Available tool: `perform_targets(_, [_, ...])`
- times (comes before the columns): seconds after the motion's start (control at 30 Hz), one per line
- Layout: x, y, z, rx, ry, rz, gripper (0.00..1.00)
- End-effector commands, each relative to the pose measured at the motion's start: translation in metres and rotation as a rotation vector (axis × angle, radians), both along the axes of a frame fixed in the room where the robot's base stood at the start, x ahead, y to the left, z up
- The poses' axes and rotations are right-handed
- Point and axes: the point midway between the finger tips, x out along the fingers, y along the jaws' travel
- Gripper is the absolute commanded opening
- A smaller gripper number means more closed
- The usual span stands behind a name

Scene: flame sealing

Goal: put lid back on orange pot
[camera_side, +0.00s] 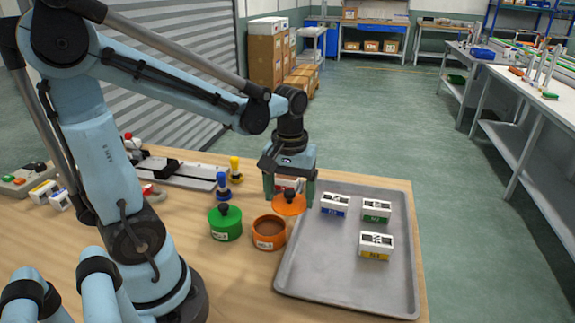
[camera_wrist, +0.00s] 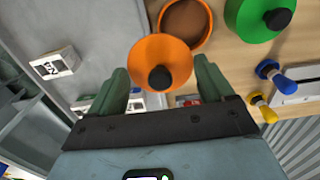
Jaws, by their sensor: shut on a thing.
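The orange lid (camera_side: 289,205) with a black knob is between the fingers of my gripper (camera_side: 289,192), which is shut on it. In the wrist view the lid (camera_wrist: 147,57) sits between the two green fingers of my gripper (camera_wrist: 161,66), with its knob toward the camera. The lid is held up, above and to the right of the orange pot in the side view. The open orange pot (camera_side: 269,241) stands on the wooden table, left of the tray. In the wrist view the lid hides part of the pot's rim (camera_wrist: 208,28).
A lidded green pot (camera_side: 225,229) stands left of the orange pot. Blue (camera_side: 222,187) and yellow (camera_side: 235,170) knobbed pieces stand behind the green pot.

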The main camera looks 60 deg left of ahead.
Motion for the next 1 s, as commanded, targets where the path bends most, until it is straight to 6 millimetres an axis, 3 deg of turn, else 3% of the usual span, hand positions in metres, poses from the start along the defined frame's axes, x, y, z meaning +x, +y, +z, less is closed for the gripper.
perform_targets(0.1, [-0.003,-0.019,0.011,0.0,0.0,-0.006,0.52])
perform_targets(0.27, [-0.005,-0.032,0.02,0.0,0.0,0.0,0.52])
perform_targets(0.63, [-0.043,0.006,0.028,0.0,0.0,0.011,0.52])
perform_targets(1.0, [-0.046,0.009,0.008,0.0,0.0,0.007,0.52])
